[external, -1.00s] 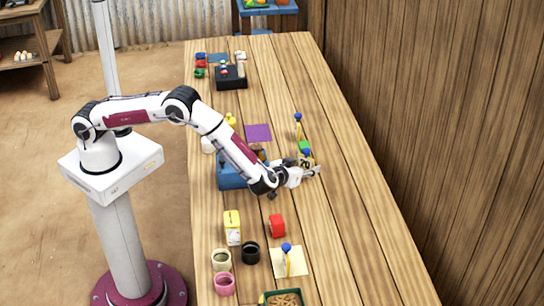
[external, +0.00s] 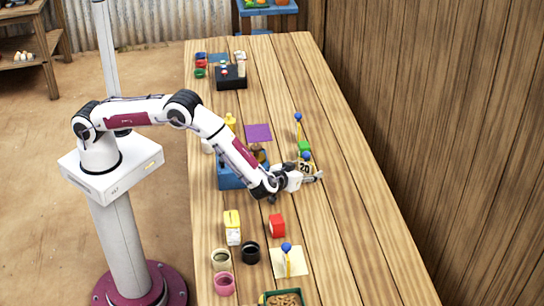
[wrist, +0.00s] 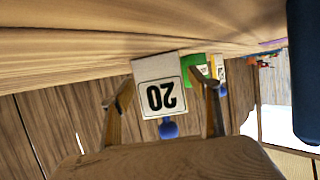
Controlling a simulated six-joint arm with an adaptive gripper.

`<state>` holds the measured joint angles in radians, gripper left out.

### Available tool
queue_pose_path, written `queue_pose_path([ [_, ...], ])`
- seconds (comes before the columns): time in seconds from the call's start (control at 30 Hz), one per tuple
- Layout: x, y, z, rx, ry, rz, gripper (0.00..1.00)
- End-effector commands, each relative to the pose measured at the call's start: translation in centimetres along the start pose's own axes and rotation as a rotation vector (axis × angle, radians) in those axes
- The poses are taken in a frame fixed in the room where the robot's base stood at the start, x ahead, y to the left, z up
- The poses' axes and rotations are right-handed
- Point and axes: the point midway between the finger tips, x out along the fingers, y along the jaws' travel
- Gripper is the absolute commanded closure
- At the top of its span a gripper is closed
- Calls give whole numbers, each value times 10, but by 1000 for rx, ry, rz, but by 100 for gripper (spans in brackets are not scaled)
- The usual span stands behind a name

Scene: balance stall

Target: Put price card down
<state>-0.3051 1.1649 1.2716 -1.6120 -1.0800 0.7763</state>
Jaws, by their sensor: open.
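The price card (external: 305,168) is white with a black "20" and has a blue ball at its top. In the wrist view the card (wrist: 158,92) appears upside down, between the two fingers of my gripper (wrist: 163,92). The fingers are spread, with a gap on each side of the card. The card's foot appears to rest on the table; exact contact is hard to see.
A green block (external: 304,147) and another blue-topped stand (external: 298,118) are close behind the card. A blue crate (external: 230,177) is left of my gripper. A red box (external: 277,225) and a cream card with a blue-topped stand (external: 287,262) are nearer. The table's right side is clear.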

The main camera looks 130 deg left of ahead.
Motion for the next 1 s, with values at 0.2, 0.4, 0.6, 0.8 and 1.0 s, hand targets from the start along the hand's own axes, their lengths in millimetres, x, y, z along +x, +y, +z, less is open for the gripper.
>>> queue_pose_path([
  [0.2, -1, 0, -2, 0, 0, 0, 39],
  [0.4, -14, 1, -3, -1, 0, 2, 39],
  [0.6, -40, 1, -3, 1, 0, 3, 39],
  [0.8, -71, 1, -3, 1, 1, 3, 39],
  [1.0, -99, 0, -3, 0, 1, 1, 39],
])
